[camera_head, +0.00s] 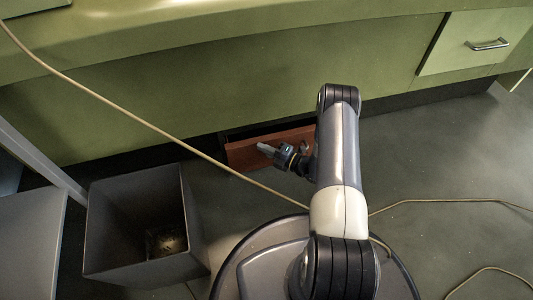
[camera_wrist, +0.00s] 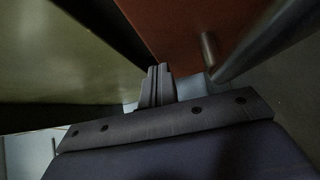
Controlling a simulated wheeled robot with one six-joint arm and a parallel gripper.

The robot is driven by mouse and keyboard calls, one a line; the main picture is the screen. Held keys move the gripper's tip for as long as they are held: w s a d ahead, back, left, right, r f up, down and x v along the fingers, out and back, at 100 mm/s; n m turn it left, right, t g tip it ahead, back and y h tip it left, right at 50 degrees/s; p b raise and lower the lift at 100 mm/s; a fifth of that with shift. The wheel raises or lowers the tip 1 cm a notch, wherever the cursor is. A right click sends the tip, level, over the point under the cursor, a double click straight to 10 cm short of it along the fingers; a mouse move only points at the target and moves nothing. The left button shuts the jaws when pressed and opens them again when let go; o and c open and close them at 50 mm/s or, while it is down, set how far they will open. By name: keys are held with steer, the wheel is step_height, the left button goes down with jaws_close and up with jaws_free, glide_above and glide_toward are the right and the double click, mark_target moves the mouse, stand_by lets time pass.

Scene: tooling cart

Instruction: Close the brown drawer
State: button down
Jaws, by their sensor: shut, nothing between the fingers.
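The brown drawer (camera_head: 243,156) sits low in the green cabinet and stands partly open, with a dark gap behind its front. My arm hides its right part in the head view. In the wrist view the drawer front (camera_wrist: 185,22) fills the upper middle, with a metal handle (camera_wrist: 240,58) to the right. My gripper (camera_head: 263,147) is shut and empty, and overlaps the drawer front in the head view. In the wrist view its closed fingers (camera_wrist: 158,80) lie near the drawer front's edge, left of the handle. I cannot tell whether they touch it.
A grey open bin (camera_head: 105,230) stands on the floor at the left. A tan cable (camera_head: 110,102) crosses the head view. Floor at the right is mostly clear.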

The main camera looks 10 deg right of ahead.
mark_target(261, 138)
steer(key=w, duration=0.4)
steer(key=shift+w+a, duration=0.1)
steer(key=shift+w, duration=0.05)
steer(key=shift+w+r, duration=0.1)
steer(key=shift+w, duration=0.15)
